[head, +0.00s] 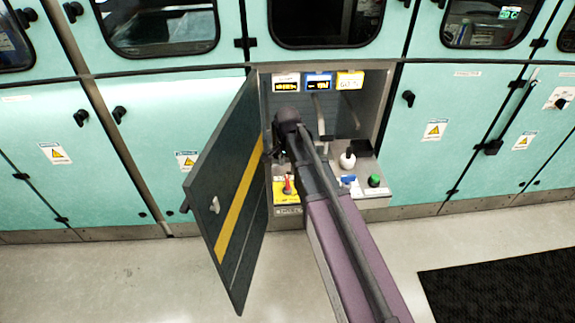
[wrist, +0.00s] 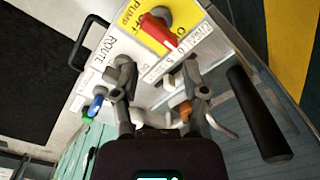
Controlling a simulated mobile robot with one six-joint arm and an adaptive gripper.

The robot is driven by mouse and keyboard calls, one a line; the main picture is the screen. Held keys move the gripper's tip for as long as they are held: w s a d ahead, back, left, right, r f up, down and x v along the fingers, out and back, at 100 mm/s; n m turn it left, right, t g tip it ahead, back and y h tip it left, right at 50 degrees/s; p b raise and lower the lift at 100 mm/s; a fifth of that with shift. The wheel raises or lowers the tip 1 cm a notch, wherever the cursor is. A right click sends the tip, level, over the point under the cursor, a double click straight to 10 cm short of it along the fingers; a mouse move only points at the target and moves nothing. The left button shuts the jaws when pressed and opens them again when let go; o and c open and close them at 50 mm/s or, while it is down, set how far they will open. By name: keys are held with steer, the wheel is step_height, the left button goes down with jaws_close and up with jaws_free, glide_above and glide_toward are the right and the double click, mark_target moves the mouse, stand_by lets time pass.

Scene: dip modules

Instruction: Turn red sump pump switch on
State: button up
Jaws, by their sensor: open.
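The red sump pump switch (head: 288,186) sits on a yellow plate (head: 281,195) on the panel inside the open cabinet. In the wrist view the red switch (wrist: 158,30) is near the top, with a pale tip at the lower end of its lever. The yellow plate (wrist: 136,27) there carries the words PUMP and OFF; another word beside the lever is partly covered. My gripper (wrist: 160,74) is open and empty, its fingers apart just below the switch and not visibly touching it. In the head view my arm hides most of the gripper.
A dark cabinet door (head: 225,185) with a yellow stripe stands open on the left. To the right on the panel are a white-knobbed lever (head: 347,160), a blue switch (head: 348,179) and a green button (head: 374,180). A black handle (wrist: 258,115) stands right of my gripper.

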mark_target(288, 180)
steer(key=shift+r+p, duration=2.75)
steer(key=shift+r, duration=0.3)
steer(key=s+d+n, duration=0.4)
steer(key=s+d, duration=0.1)
steer(key=s, duration=0.3)
steer(key=s+d+r+n+p, duration=0.1)
steer(key=s+d+n, duration=0.4)
steer(key=s, duration=0.3)
steer(key=shift+r, duration=0.15)
